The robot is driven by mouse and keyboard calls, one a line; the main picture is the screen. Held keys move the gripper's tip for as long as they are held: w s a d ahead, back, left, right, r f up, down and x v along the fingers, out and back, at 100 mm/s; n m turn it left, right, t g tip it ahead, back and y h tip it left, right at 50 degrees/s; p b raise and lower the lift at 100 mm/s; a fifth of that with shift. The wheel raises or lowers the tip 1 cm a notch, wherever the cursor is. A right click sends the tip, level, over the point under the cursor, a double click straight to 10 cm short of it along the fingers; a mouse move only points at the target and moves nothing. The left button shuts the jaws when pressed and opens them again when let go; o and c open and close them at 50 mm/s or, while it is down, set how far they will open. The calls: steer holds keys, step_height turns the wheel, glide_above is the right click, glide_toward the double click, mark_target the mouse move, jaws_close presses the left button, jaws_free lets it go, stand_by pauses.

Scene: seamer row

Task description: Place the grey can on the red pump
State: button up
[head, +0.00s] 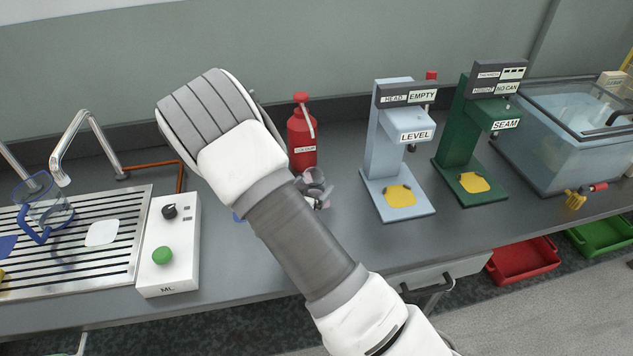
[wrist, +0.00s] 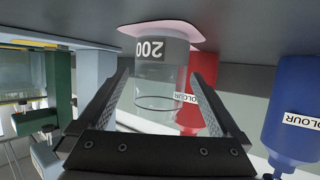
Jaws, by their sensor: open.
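In the wrist view, which is upside down, the grey can (wrist: 160,72) is a clear cylinder with a grey band marked 200. It stands on a pink pad (wrist: 150,30) on the bench. My gripper (wrist: 158,85) is open, with one finger on each side of the can; I cannot tell whether they touch it. The red pump (wrist: 205,75), labelled COLOUR, is just behind the can. In the head view the red pump (head: 302,138) stands near the back wall, and my arm hides most of the area in front of it.
A blue pump (wrist: 293,125) stands beside the red one in the wrist view. In the head view a pale blue LEVEL machine (head: 396,150) and a green SEAM machine (head: 468,135) stand right. A white control box (head: 168,245) and slatted drainer (head: 85,255) are left.

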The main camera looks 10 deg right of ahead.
steer(key=v, duration=0.8)
steer(key=shift+s+a+r, duration=0.1)
steer(key=shift+s, duration=0.05)
steer(key=shift+a+r+p, duration=0.15)
steer(key=shift+p, duration=0.15)
steer(key=s+a+r+n+g+y, duration=0.25)
steer(key=r+y, duration=0.25)
steer(key=r, duration=0.4)
steer(key=s+a+r+n+g+y, duration=0.1)
steer(key=s+a+r+y, duration=0.15)
steer(key=r+y, duration=0.45)
steer(key=s+d+r+n+g+h, duration=0.1)
steer(key=s+d+r, duration=0.3)
steer(key=s, duration=0.6)
steer(key=s+d+r+n+g+h, duration=0.1)
steer(key=s+d+r+n+h, duration=0.1)
steer(key=s+d, duration=0.4)
steer(key=s+r+h, duration=0.1)
steer(key=s+r, duration=0.1)
steer(key=s, duration=0.2)
steer(key=shift+d+r+h, duration=0.2)
steer(key=shift+r+h, duration=0.1)
steer(key=shift+r, duration=0.1)
